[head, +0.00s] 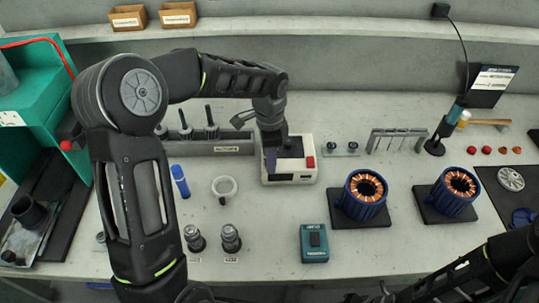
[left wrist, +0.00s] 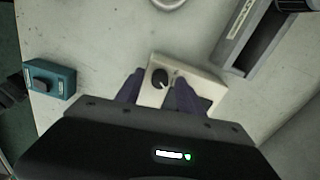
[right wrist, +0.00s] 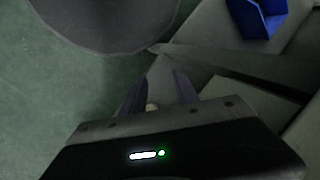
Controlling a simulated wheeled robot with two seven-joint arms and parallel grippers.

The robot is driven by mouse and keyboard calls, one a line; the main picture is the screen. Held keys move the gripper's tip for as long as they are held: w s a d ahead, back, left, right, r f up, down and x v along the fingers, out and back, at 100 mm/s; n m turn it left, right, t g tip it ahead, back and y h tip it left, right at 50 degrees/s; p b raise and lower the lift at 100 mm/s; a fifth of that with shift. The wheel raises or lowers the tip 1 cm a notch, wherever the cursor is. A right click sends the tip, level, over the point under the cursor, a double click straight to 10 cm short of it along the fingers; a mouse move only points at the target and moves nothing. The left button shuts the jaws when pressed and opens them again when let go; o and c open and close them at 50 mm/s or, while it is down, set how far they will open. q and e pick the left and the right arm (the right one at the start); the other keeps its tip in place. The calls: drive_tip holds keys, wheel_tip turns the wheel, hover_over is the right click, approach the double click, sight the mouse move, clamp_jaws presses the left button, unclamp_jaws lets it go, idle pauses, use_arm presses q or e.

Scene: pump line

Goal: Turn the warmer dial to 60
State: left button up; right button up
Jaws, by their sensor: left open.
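The warmer (head: 304,176) is a white box with a dark top and a red button, standing mid-bench against the long grey rack. In the left wrist view its pale face (left wrist: 151,97) carries a round black dial (left wrist: 159,79) with a light pointer mark; the number it points to is too small to read. My left gripper (head: 270,160) reaches down over the warmer's left part and hides the dial in the head view. Its fingers (left wrist: 158,92) are open, one on each side of the dial; contact cannot be told. My right gripper (right wrist: 160,92) is open and empty, away from the warmer.
A teal box with a dark knob (head: 314,243) stands in front of the warmer. Two blue-ringed copper coils (head: 366,188) are to the right. Bench between cup and teal box is clear.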

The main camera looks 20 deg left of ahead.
use_arm(q)
drive_tip(key=shift+c, duration=0.6)
clamp_jaws()
